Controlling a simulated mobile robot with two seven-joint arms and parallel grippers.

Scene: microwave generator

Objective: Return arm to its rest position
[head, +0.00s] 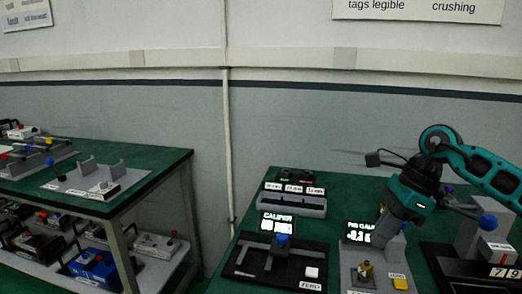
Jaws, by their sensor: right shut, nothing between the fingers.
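My right arm (482,170) is teal and reaches in from the right edge. Its wrist bends down over the right part of the green bench. My right gripper (381,237) points down beside the lit gauge display (358,232), partly covering its text. It is shut and holds nothing. A grey block-like part stands just under and behind it, so I cannot tell whether they touch. My left gripper is not in view.
A caliper station (240,262) with a blue knob and white button stands left of the gripper. A grey rack (292,203) is behind it. A numbered device (500,254) stands at the right. A second green table (150,165) is at left, beyond a gap.

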